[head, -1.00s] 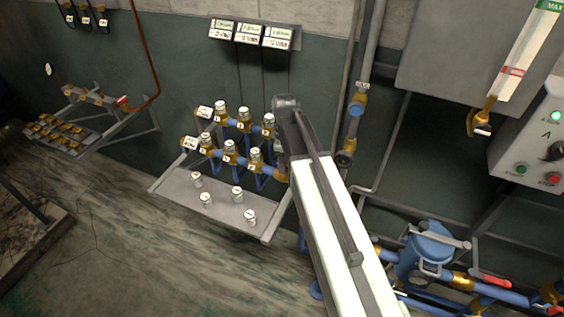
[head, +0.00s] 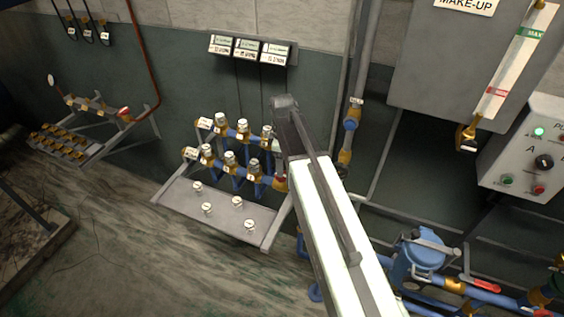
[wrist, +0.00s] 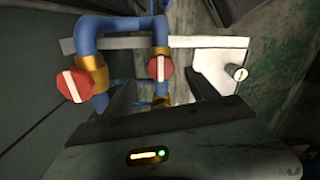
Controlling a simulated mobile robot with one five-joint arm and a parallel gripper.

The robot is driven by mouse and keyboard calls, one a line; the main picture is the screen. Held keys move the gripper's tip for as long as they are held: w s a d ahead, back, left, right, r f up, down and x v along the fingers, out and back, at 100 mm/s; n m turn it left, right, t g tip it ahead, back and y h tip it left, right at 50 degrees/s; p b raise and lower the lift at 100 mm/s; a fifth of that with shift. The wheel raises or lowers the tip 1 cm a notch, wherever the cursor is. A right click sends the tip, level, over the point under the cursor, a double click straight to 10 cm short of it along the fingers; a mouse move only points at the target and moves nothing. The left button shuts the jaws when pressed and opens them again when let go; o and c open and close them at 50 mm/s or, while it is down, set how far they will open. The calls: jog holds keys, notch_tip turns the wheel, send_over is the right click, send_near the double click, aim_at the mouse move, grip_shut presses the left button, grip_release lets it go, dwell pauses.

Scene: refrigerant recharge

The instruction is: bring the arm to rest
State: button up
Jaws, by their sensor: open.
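My arm reaches up the middle of the head view as a white link with a dark joint at its top, in front of the right end of a valve rack. My gripper is hidden in the head view. In the wrist view my gripper (wrist: 161,84) is open, its two dark fingers apart, with nothing held between them. Beyond the fingers are blue pipes with brass fittings and two red round caps with white stripes, one left (wrist: 73,86) and one near the middle (wrist: 160,68). I cannot tell whether the fingers touch the pipes.
The rack's grey tray (head: 222,222) holds several small white-topped pieces. A second rack (head: 85,140) is at the left. A grey cabinet (head: 420,60), a control box (head: 535,150) and blue pipework (head: 425,255) are at the right.

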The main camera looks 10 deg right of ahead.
notch_tip(320, 180, up, 2)
jog(key=shift+r+p, duration=0.2)
jog(key=shift+p, duration=0.3)
jog(key=shift+f, duration=0.1)
jog(key=shift+f+b, duration=0.35)
jog(key=shift+b, duration=0.1)
jog(key=s+f+m+b, duration=0.2)
jog(key=s+m, duration=1.1)
jog(key=shift+a+f, duration=0.2)
jog(key=shift+a, duration=0.05)
jog(key=shift+s, duration=0.1)
